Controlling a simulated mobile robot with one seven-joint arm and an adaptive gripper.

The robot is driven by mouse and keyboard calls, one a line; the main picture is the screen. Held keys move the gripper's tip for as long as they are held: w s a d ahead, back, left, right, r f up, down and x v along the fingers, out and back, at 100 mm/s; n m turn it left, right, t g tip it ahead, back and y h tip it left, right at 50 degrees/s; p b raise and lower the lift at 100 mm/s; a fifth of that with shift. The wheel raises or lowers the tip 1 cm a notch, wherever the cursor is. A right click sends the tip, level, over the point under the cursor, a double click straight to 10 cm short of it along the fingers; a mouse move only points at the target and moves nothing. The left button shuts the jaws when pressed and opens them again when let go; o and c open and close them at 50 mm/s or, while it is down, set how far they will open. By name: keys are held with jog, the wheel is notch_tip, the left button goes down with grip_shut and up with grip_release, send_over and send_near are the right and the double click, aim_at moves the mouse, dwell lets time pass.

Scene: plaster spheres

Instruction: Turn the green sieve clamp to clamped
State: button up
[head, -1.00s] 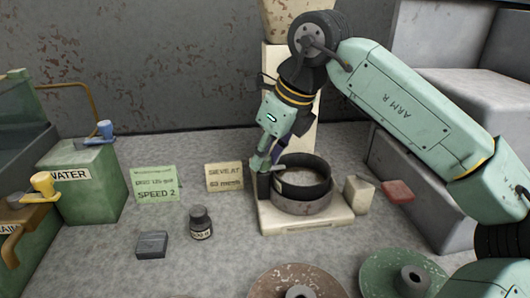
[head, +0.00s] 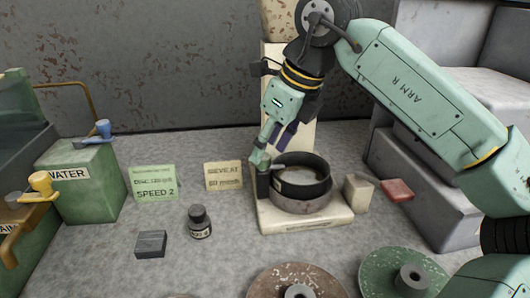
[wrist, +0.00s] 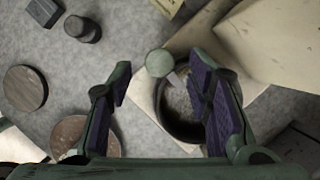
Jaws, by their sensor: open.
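The sieve stack (head: 302,184), a dark ring on a paler, rusty one, stands on a cream base (head: 305,222). At its left side is the green sieve clamp (head: 259,160), a green knob on a dark post. A short grey arm seems to reach from the knob toward the sieve rim; its exact angle is unclear. My gripper (head: 275,146) is just above the clamp, tilted down. In the wrist view my gripper (wrist: 160,82) is open with purple pads, and the green knob (wrist: 159,63) shows between the fingers, apparently untouched. The right finger hides part of the sieve (wrist: 178,110).
A cream block (head: 358,192) and a red block (head: 397,190) lie right of the base. A sieve sign (head: 224,176), a speed sign (head: 154,184), a dark bottle (head: 200,222) and a dark block (head: 151,244) stand left. Round discs (head: 270,280) lie in front.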

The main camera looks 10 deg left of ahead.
jog(key=v, duration=0.9)
jog(key=shift+s, duration=0.1)
